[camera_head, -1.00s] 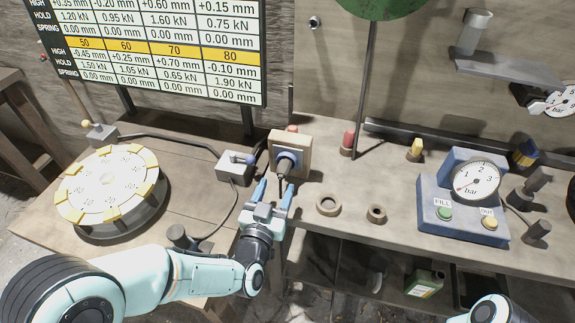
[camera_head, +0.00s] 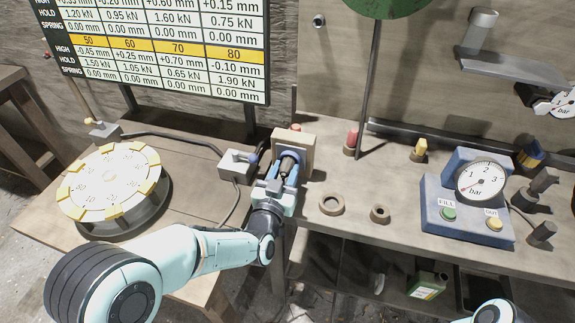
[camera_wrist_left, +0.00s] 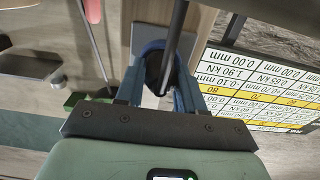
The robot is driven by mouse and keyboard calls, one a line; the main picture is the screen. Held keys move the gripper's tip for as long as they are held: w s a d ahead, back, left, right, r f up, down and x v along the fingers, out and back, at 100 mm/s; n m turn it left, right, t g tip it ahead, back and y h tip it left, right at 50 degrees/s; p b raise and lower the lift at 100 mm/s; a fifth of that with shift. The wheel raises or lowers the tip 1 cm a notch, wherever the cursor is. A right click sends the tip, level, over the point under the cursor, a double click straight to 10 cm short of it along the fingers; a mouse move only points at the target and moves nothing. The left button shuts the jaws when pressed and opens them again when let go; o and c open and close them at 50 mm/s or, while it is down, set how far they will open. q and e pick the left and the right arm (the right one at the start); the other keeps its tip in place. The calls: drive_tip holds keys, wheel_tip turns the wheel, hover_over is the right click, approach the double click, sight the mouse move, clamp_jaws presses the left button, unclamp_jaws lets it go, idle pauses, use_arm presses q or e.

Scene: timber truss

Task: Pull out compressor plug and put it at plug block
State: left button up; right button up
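A dark plug (camera_head: 287,167) sits in the blue ring of a wooden block (camera_head: 307,144) standing at the back of the bench. My left gripper (camera_head: 281,174) is at the plug, with its blue fingers on either side of it. In the left wrist view the fingers (camera_wrist_left: 159,92) flank the dark plug (camera_wrist_left: 155,65) and look apart, with a light gap below it. Whether they touch the plug is hard to tell. A dark cable crosses in front of the plug there. I cannot tell which thing is the plug block. My right gripper is not in view.
A grey box with a blue-tipped lever (camera_head: 238,166) stands just left of the plug. A round dial (camera_head: 112,184) is farther left. Two brown rings (camera_head: 331,203) and a blue gauge unit (camera_head: 467,196) are to the right. The bench front between them is clear.

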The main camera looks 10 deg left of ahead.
sight(284, 175)
use_arm(q)
clamp_jaws()
drive_tip(key=shift+s, duration=0.6)
drive_tip(key=shift+c, duration=1)
unclamp_jaws()
clamp_jaws()
drive_tip(key=shift+s+a, duration=0.1)
drive_tip(key=shift+s, duration=1.5)
